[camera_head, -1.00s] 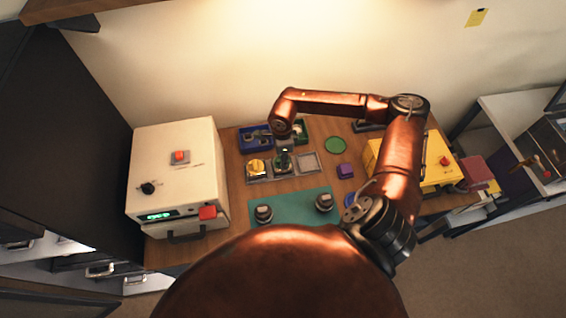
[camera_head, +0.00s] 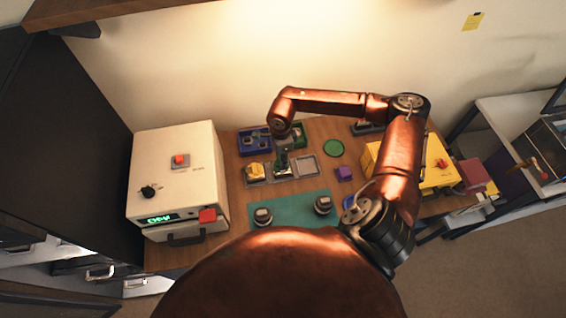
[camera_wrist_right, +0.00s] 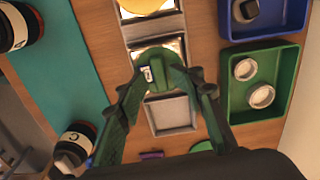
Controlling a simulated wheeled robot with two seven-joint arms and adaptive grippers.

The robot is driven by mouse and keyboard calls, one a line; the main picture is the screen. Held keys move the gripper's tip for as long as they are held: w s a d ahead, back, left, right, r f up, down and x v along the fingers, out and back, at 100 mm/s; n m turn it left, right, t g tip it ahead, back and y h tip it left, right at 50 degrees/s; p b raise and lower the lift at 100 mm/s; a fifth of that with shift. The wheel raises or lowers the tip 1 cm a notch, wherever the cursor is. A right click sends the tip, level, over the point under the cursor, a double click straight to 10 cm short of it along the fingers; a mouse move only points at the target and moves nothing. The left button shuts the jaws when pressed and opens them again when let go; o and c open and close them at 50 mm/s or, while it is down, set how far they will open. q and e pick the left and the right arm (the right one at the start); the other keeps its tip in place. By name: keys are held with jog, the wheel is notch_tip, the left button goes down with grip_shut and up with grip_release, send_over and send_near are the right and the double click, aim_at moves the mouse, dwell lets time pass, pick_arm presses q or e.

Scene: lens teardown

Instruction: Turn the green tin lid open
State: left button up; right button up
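The green tin lid (camera_wrist_right: 157,73) sits on a square tin in the middle of a row of tins, with a raised ridge across its top. My right gripper (camera_wrist_right: 160,80) is over it with its green fingers converging on either side of the ridge; it looks shut on it, though the contact is partly hidden. In the head view my right gripper (camera_head: 283,160) points down at the middle tin and hides most of the lid. My left gripper is not in view.
A yellow-lidded tin (camera_head: 254,171) and an open, empty grey tin (camera_head: 307,166) flank it. Behind are a blue tray (camera_head: 243,148) and a green tray (camera_wrist_right: 284,72). A teal mat (camera_head: 290,208) with two lens-like parts lies in front. A purple block (camera_head: 345,173) stands to the right.

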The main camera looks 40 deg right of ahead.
jog(key=shift+r+p, duration=1.2)
jog(key=shift+r, duration=1.65)
notch_tip(320, 180, up, 6)
jog(key=p, duration=0.2)
